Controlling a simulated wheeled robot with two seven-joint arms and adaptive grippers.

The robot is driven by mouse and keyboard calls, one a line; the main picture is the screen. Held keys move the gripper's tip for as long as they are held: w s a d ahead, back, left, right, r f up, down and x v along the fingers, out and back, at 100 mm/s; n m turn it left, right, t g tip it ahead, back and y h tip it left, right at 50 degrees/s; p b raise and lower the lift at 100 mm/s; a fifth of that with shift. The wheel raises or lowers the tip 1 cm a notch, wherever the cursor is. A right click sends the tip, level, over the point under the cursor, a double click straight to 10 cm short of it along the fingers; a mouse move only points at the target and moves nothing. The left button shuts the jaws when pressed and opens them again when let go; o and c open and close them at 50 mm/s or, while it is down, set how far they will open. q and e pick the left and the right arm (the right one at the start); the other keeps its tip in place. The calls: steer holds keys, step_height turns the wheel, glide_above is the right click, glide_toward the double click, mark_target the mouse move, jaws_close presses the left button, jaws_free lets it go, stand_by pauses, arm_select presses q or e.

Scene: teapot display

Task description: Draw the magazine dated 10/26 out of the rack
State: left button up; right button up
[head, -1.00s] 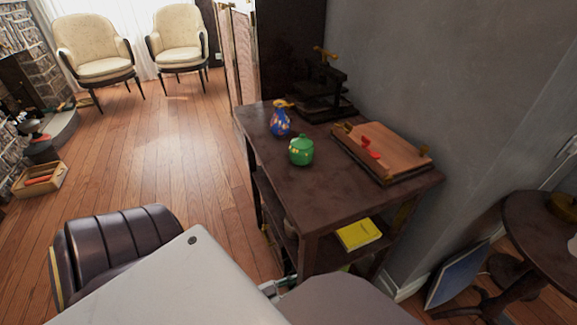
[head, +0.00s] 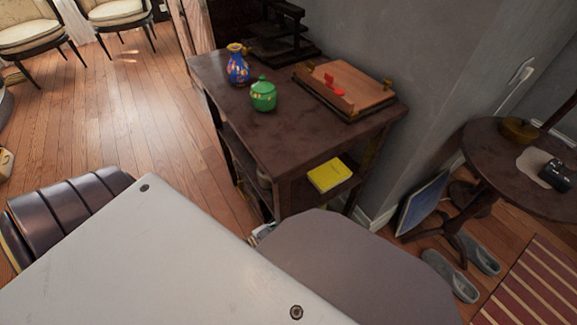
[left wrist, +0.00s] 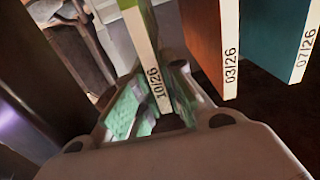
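In the left wrist view the magazine marked 10/26 (left wrist: 146,50) shows as a pale spine with green beside it. It runs down between the green-padded fingers of my left gripper (left wrist: 158,90), which are close on both sides and appear shut on it. The magazines marked 03/26 (left wrist: 231,50), orange-brown, and 07/26 (left wrist: 303,50), teal, stand to the right, apart from the fingers. The rack itself is not clearly visible. In the head view my arm covers most of this area; a small piece of the left gripper (head: 263,232) shows. My right gripper is not in view.
A round table (head: 495,165) and slippers (head: 450,275) are at right.

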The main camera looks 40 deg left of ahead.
arm_select(q)
jaws_close()
steer(key=shift+r, duration=0.1)
steer(key=shift+r+p, duration=0.25)
steer(key=shift+p, duration=0.15)
stand_by(0.3)
steer(key=shift+s, duration=0.1)
